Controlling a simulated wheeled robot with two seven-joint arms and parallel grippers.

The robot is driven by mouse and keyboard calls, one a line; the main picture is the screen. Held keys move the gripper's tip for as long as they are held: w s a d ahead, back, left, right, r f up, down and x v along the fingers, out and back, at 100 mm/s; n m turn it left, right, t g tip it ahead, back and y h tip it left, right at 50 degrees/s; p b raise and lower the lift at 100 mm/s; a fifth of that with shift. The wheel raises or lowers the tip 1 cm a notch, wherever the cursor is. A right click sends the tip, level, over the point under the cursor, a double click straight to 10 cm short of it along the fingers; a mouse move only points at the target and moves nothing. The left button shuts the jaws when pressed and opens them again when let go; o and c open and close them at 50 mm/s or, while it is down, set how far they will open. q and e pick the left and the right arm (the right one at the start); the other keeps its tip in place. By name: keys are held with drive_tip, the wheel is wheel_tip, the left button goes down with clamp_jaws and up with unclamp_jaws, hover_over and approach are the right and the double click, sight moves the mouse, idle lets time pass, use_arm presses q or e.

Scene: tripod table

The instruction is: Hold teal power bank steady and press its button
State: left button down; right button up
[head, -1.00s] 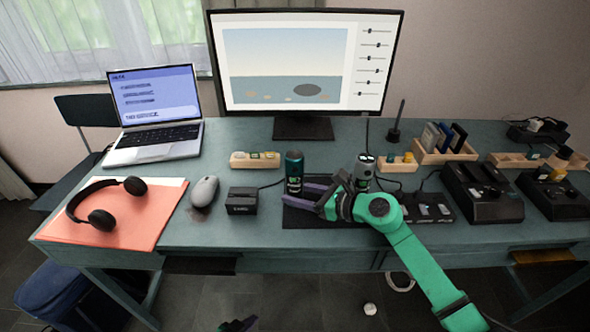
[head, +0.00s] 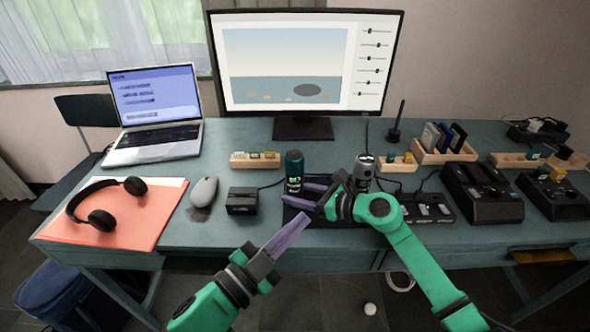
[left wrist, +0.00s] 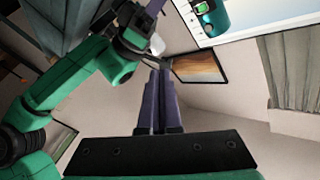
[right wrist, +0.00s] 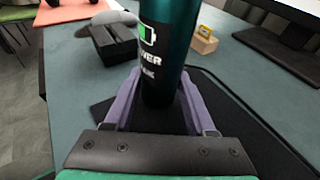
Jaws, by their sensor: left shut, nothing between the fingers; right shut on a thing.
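The teal power bank (head: 293,172) is a cylinder with a battery label, standing upright at the left end of the black mat (head: 325,219). In the right wrist view the power bank (right wrist: 168,45) stands between the fingers of my right gripper (right wrist: 160,100), which is shut on its lower part. In the head view my right gripper (head: 306,194) reaches it from the right. My left gripper (head: 304,220) is shut and empty, in front of and below the power bank. The left wrist view shows its fingers (left wrist: 158,85) together. The button is not discernible.
A small black box (head: 242,200) and a grey mouse (head: 204,190) lie left of the power bank. A wooden tray (head: 254,160) is behind. The table's front strip is clear.

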sight(295, 170)
use_arm(q)
drive_tip(key=shift+w+a+r+m+t, duration=0.15)
drive_tip(key=shift+r+m, duration=0.1)
drive_tip(key=shift+r, duration=0.15)
drive_tip(key=shift+s+a+r+m+t, duration=0.1)
drive_tip(key=shift+r+m+t, duration=0.05)
drive_tip(key=shift+r+m, duration=0.15)
drive_tip(key=shift+w+a, duration=0.15)
drive_tip(key=shift+w, duration=2.1)
drive_tip(key=shift+w+a, duration=0.1)
drive_tip(key=shift+w, duration=2.1)
drive_tip(key=shift+w, duration=0.15)
drive_tip(key=shift+w, duration=0.25)
drive_tip(key=shift+w, duration=0.35)
drive_tip(key=shift+s, duration=0.75)
